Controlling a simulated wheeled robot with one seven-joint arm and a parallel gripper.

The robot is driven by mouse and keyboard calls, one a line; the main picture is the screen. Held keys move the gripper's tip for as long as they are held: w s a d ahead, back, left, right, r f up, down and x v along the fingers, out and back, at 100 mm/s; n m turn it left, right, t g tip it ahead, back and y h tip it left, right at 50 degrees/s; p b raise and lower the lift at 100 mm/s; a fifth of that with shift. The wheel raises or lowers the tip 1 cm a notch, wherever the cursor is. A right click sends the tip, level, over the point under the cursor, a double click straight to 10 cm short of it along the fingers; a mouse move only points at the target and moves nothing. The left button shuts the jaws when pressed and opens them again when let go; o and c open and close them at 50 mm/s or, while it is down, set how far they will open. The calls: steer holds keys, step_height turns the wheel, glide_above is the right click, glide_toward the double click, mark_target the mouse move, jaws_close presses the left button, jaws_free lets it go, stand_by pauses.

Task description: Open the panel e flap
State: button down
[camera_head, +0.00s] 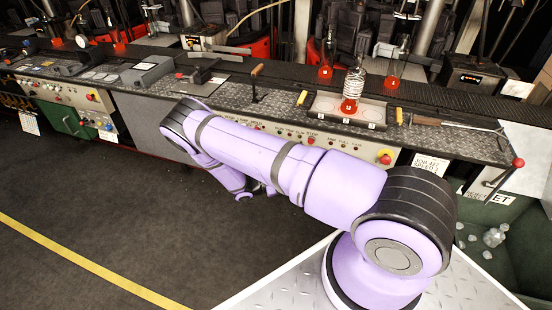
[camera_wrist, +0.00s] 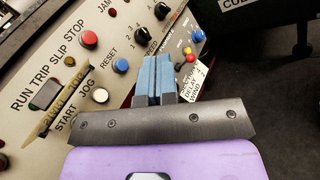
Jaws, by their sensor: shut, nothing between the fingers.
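My gripper (camera_wrist: 157,78) shows in the wrist view with its two blue fingers shut together and nothing between them. The fingertips overlap a beige control panel (camera_wrist: 60,62) with red, white and blue buttons; I cannot tell whether they touch it. I can make out no "panel e" label, and I cannot tell which part is the flap.
Small coloured knobs (camera_wrist: 190,57) and a white tag (camera_wrist: 194,82) sit just right of the fingers. A long bench (camera_head: 230,95) carries bottles on red bases and tools. Open dark floor (camera_head: 90,200) lies at left.

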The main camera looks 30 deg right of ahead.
steer(key=w+a+f+n+t+h, duration=0.1)
steer(key=w+a+f+n+t, duration=0.2)
steer(key=n+t, duration=0.7)
steer(key=w+a+f+n+t, duration=0.1)
steer(key=a+f+n+t, duration=0.25)
steer(key=n+t, duration=0.6)
steer(key=w+d+r+m+t, duration=0.2)
steer(key=w+d+r, duration=0.3)
steer(key=r, duration=0.4)
steer(key=shift+d+r, duration=0.3)
steer(key=shift+d, duration=0.55)
steer(key=shift+w+r, duration=0.1)
steer(key=shift+r, duration=0.2)
